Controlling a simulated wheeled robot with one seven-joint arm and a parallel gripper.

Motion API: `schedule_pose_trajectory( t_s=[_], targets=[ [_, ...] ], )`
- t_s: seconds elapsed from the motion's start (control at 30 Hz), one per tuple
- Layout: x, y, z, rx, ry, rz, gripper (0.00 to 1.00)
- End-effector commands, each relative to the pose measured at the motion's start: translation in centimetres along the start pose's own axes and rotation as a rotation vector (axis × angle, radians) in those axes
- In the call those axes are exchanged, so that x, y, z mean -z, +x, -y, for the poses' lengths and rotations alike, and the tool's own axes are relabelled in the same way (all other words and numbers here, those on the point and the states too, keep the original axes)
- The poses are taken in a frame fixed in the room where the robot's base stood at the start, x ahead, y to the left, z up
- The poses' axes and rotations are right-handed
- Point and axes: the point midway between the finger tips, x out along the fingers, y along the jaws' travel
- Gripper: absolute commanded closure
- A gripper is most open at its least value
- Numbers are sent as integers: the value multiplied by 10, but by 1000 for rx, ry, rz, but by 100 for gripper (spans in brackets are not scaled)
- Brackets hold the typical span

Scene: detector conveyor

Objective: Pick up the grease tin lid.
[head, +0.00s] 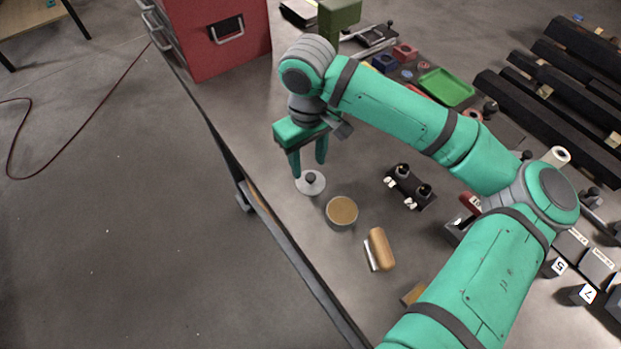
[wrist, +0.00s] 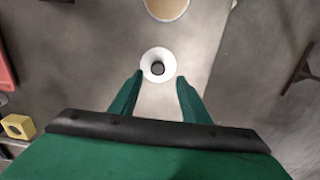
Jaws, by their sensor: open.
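The grease tin lid (head: 315,187) is a pale round disc with a dark knob, lying on the grey bench near its left edge. In the wrist view the lid (wrist: 147,62) shows just beyond the fingertips. My gripper (head: 308,168) is open and empty, pointing down above the lid. Its fingers also show in the wrist view (wrist: 158,88), one to each side of the lid's knob line. I cannot tell how high the fingertips are over the lid. The open tin (head: 341,212) with tan grease stands beside the lid, and its edge also shows in the wrist view (wrist: 167,8).
A wooden-handled brush (head: 381,249) lies in front of the tin. A black part with several knobs (head: 410,187) is to the right. A red drawer cabinet (head: 215,35) stands at the back left. A green tray (head: 446,87) lies further back. The bench edge is close on the left.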

Motion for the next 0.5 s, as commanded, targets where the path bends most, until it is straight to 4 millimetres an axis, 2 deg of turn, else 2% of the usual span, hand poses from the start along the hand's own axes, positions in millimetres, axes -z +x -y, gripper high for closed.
schedule_pose_trajectory(
  t_s=[0.3,0.5],
  targets=[
    [-2,41,-5,0,1,2,57],
    [-2,47,-5,0,1,1,57]
  ],
)
